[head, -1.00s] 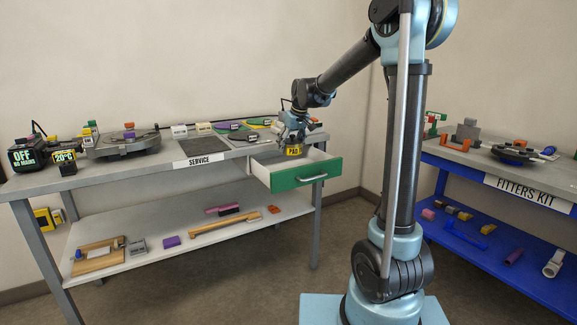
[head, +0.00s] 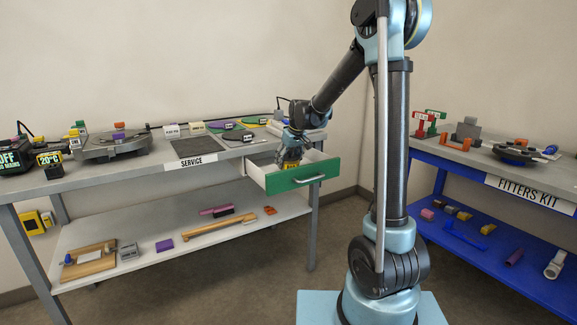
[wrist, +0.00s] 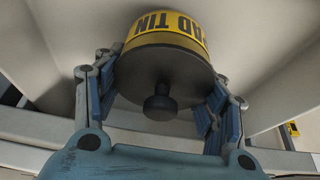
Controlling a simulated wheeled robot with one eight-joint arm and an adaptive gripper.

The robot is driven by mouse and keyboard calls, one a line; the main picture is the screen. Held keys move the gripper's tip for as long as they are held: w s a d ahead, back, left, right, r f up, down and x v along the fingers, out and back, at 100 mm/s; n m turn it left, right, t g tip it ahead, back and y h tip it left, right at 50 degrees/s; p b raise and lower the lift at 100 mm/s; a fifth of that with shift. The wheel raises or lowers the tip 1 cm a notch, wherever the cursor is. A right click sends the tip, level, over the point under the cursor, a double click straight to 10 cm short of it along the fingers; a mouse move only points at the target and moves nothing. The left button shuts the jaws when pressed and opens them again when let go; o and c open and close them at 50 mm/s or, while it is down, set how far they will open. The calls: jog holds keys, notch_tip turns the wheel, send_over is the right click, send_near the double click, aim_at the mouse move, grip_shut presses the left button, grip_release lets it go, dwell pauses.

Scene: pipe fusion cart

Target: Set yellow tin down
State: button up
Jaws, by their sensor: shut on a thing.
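The yellow tin, labelled "PAD TIN", has a dark lid with a knob; it fills the upper middle of the wrist view (wrist: 165,62). My gripper (wrist: 160,100) is shut on it, with blue finger pads on both its sides. In the head view my gripper (head: 291,150) reaches down into the open drawer (head: 302,177) with the green front. The tin (head: 295,167) shows only in part there, low inside the drawer. Whether it touches the drawer floor I cannot tell.
The drawer's pale walls stand close around my gripper. The blue fitters kit bench (head: 480,173) stands at the right.

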jog(key=shift+f, duration=0.8)
jog(key=shift+f, duration=0.1)
jog(key=o, duration=1.1)
jog(key=v, duration=1.1)
jog(key=shift+r, duration=0.3)
jog(key=shift+s+d+r, duration=0.25)
jog(key=shift+s+d, duration=0.05)
jog(key=shift+s, duration=0.05)
jog(key=s+d+f+m+h, duration=0.1)
jog(key=s+d+f+m, duration=0.15)
jog(key=s+d, duration=0.5)
jog(key=s+d+f+m, duration=0.1)
jog(key=s+d+f, duration=0.3)
jog(key=s, duration=0.7)
jog(key=s+d+f+m+h, duration=0.1)
jog(key=s+d, duration=0.6)
jog(key=s, duration=0.3)
jog(key=s+d+f, duration=0.1)
jog(key=s+f, duration=0.1)
jog(key=s, duration=0.1)
jog(key=s+d+f+m+g, duration=0.1)
jog(key=s+f, duration=0.2)
jog(key=s+d+f+m, duration=0.1)
jog(key=s+f, duration=0.1)
jog(key=s, duration=0.1)
jog(key=shift+d+f+h, duration=0.3)
jog(key=shift+d+f, duration=0.05)
jog(key=shift+d, duration=0.05)
